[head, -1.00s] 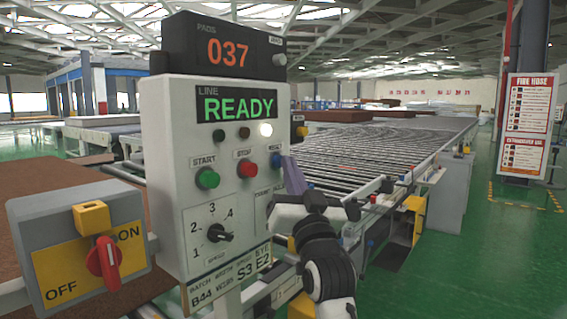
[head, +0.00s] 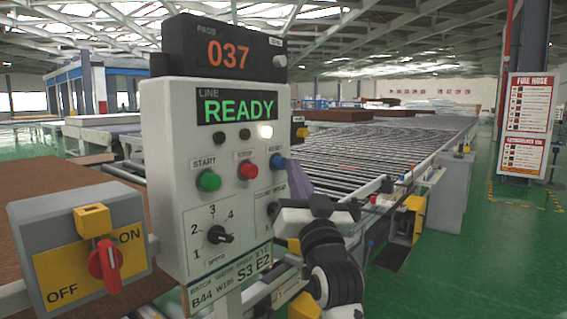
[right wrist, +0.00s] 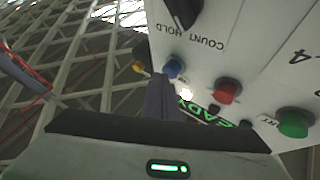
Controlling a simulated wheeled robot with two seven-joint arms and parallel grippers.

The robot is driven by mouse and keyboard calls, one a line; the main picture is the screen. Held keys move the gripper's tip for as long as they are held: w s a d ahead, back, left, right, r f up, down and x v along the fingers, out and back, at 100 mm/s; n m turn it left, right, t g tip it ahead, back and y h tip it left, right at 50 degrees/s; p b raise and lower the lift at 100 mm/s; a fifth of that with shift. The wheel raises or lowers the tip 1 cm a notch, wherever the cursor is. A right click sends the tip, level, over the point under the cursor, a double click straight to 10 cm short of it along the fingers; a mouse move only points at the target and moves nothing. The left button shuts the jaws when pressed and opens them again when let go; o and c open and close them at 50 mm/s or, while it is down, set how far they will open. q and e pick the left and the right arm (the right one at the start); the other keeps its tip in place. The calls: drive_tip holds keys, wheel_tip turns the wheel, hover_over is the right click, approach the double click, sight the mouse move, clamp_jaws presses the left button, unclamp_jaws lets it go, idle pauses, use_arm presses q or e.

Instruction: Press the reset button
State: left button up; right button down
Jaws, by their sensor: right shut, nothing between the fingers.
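The blue reset button (head: 277,161) sits at the right side of the white control panel (head: 165,200), under a small RESET label. It also shows in the right wrist view (right wrist: 174,67), upside down, just beyond the fingertips. My right gripper (head: 293,166) is shut and empty, its grey-purple fingers pointing up at the panel's right edge. The tips are just right of and slightly below the button in the head view. They look apart from it, but the gap in depth is hard to judge. The right wrist view shows the closed fingers (right wrist: 158,80). My left gripper is not in view.
A green start button (head: 208,180) and red stop button (head: 247,171) are left of the blue one. A count/hold knob (right wrist: 183,10) is close to my gripper. A roller conveyor (head: 390,150) lies behind.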

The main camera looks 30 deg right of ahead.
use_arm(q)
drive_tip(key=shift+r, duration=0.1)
use_arm(e)
drive_tip(key=shift+s+d, duration=0.15)
drive_tip(key=shift+s, duration=0.3)
drive_tip(key=shift+s, duration=0.1)
use_arm(q)
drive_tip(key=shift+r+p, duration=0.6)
drive_tip(key=shift+p, duration=0.05)
use_arm(e)
drive_tip(key=s, duration=0.1)
drive_tip(key=s+d, duration=0.1)
drive_tip(key=s, duration=0.1)
drive_tip(key=s+d, duration=0.1)
drive_tip(key=shift+s, duration=0.25)
